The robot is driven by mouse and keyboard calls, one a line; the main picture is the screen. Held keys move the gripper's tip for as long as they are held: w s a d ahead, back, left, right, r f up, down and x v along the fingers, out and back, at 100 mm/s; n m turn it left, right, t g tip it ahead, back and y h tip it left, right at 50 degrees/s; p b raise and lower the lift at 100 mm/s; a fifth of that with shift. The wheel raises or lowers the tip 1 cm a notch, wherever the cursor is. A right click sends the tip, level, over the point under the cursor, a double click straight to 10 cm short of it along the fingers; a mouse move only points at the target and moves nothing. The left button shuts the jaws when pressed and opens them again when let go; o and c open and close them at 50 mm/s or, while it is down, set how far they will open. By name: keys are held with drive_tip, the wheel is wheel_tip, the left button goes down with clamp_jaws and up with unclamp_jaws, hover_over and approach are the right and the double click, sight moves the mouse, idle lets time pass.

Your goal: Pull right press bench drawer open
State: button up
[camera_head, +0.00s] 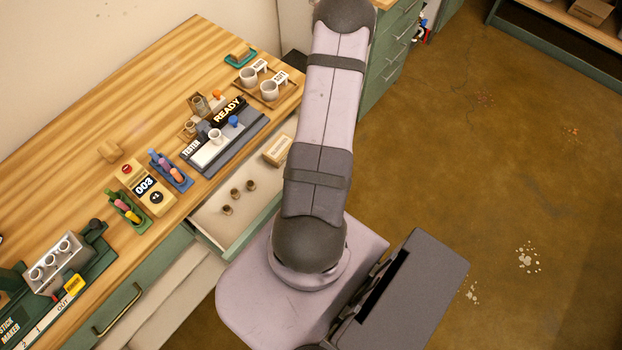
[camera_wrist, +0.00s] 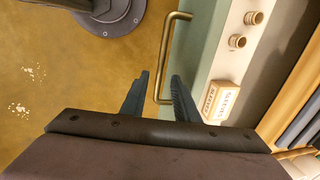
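The right press bench drawer stands partly open in the head view, its pale interior (camera_head: 205,222) showing beside the bench edge. In the wrist view its green front (camera_wrist: 205,40) carries a brass bar handle (camera_wrist: 166,55). My gripper (camera_wrist: 160,76) is at one end of that handle, with its two dark fingers apart. The bar passes between the fingers, with gaps visible on both sides. In the head view my arm hides the gripper and the handle.
Several small brown cups (camera_head: 235,193) and a labelled box (camera_head: 278,150) lie in the drawer. The left drawer's handle (camera_head: 118,310) is nearer the front. The wooden benchtop (camera_head: 130,90) holds a tester (camera_head: 225,138) and racks. Brown floor (camera_head: 500,180) at right is clear.

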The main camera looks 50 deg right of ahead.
drive_tip(key=shift+w+f, duration=0.25)
drive_tip(key=shift+f, duration=0.95)
clamp_jaws()
